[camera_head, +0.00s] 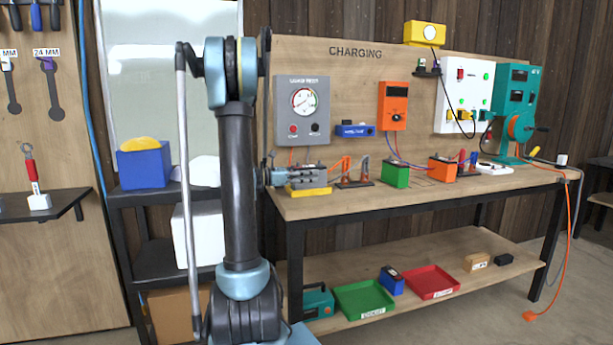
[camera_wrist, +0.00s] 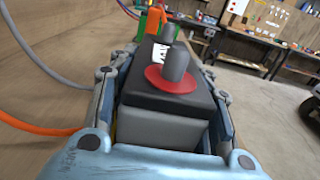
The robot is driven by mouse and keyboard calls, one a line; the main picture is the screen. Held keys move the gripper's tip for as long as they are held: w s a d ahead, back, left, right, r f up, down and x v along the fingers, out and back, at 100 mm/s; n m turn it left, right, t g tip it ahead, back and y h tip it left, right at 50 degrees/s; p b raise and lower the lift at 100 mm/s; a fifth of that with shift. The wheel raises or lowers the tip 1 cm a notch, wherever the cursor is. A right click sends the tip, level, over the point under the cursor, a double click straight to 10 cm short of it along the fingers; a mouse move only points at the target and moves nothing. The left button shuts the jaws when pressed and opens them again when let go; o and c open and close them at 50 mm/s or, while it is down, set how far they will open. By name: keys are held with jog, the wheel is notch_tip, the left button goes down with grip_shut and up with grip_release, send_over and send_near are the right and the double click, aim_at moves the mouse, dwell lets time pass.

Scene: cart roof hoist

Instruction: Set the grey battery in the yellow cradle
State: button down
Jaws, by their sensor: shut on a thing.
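The grey battery (camera_wrist: 165,125) fills the middle of the wrist view. It has a black top, two grey posts and a red ring around the nearer post. My gripper (camera_head: 309,176) is shut on it, with a finger along each side. In the head view the battery is mostly hidden by the fingers. The yellow cradle (camera_head: 308,192) shows as a low strip on the left end of the bench, directly under the gripper and battery. I cannot tell whether the battery is touching its floor or held just above it.
Right of the gripper on the bench (camera_head: 340,205) stand clamps with orange and dark handles (camera_head: 355,178), a green battery (camera_head: 395,174) and an orange one (camera_head: 442,168). A grey gauge box (camera_head: 303,108) hangs on the panel behind. An orange cable (camera_wrist: 40,128) lies left in the wrist view.

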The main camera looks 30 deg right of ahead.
jog(key=shift+f, duration=0.4)
jog(key=c, duration=0.7)
grip_release()
jog(key=shift+c, duration=0.2)
jog(key=v, duration=1.2)
jog(key=shift+f, duration=0.1)
jog(key=shift+s, duration=0.1)
